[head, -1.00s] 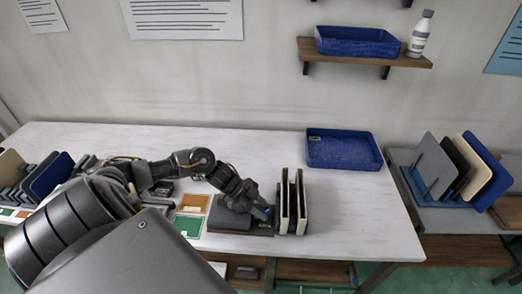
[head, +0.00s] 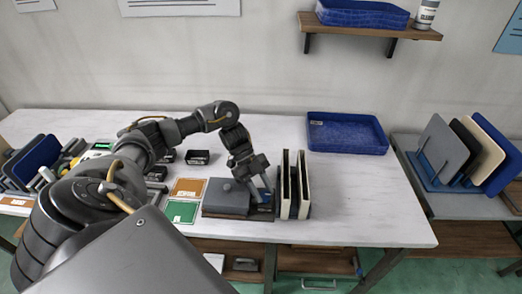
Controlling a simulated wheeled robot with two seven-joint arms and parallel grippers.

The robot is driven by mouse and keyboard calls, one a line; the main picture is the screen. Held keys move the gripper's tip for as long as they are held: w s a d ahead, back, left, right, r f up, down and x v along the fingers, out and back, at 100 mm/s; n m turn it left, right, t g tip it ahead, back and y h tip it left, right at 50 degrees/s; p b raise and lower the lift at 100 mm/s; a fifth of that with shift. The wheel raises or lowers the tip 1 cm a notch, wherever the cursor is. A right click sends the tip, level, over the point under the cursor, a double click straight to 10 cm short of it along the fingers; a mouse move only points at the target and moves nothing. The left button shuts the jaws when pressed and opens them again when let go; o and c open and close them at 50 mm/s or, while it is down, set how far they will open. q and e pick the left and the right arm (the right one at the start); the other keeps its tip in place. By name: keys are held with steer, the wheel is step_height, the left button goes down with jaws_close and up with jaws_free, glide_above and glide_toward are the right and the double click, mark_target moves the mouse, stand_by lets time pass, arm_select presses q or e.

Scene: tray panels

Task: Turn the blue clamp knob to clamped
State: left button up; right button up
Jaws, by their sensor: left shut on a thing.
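The blue clamp knob (head: 266,196) is small and partly hidden by my left gripper. It sits on a dark fixture base (head: 238,213) on the white table, beside a grey block (head: 227,194) and left of the upright panels. My left gripper (head: 261,187) reaches down from above and is shut on the knob. The knob's exact angle and any clamped mark are too small to tell. My right gripper is not in view.
Dark and cream panels (head: 303,184) stand upright just right of the gripper. An orange card (head: 188,187) and a green card (head: 182,212) lie to the left. A blue tray (head: 346,146) lies behind. The table's right part is clear.

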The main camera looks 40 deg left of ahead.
arm_select(q)
steer(key=shift+s+d+f, duration=0.1)
steer(key=shift+s+f, duration=0.1)
steer(key=o, duration=0.7)
steer(key=shift+r, duration=0.1)
steer(key=shift+w+r, duration=0.1)
steer(key=shift+w+a+r, duration=0.1)
steer(key=shift+a+r, duration=0.1)
steer(key=shift+a, duration=0.05)
steer(key=s+v, duration=0.1)
steer(key=v, duration=0.9)
steer(key=shift+w, duration=0.5)
steer(key=shift+d+r, duration=0.1)
